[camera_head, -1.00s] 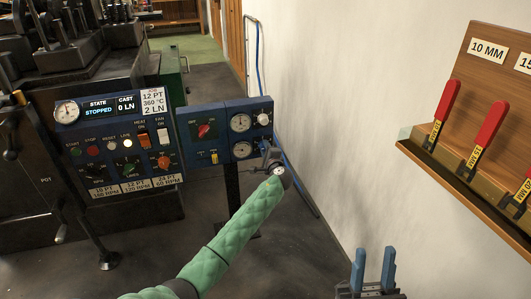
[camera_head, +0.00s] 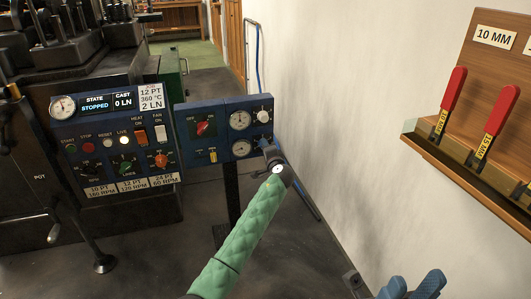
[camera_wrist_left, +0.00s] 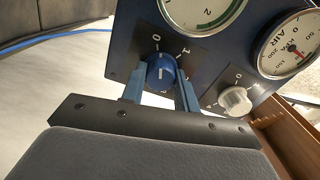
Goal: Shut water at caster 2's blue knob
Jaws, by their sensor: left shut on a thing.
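The blue knob (camera_wrist_left: 162,72) shows in the left wrist view on the dark blue panel, below a gauge and beside the marks 0 and 1. My left gripper (camera_wrist_left: 158,93) has one finger on either side of the knob and is shut on it. The knob's white line runs roughly up and down in that view, towards the 0 side. In the head view my left gripper (camera_head: 268,150) is at the panel's lower right corner and hides the knob.
A white knob (camera_wrist_left: 235,100) and an air gauge (camera_wrist_left: 290,45) sit near the blue knob. The control panel (camera_head: 183,128) has a red knob, switches and labels. Red-handled tools (camera_head: 452,98) stand on a wooden rack (camera_head: 470,165) at the right.

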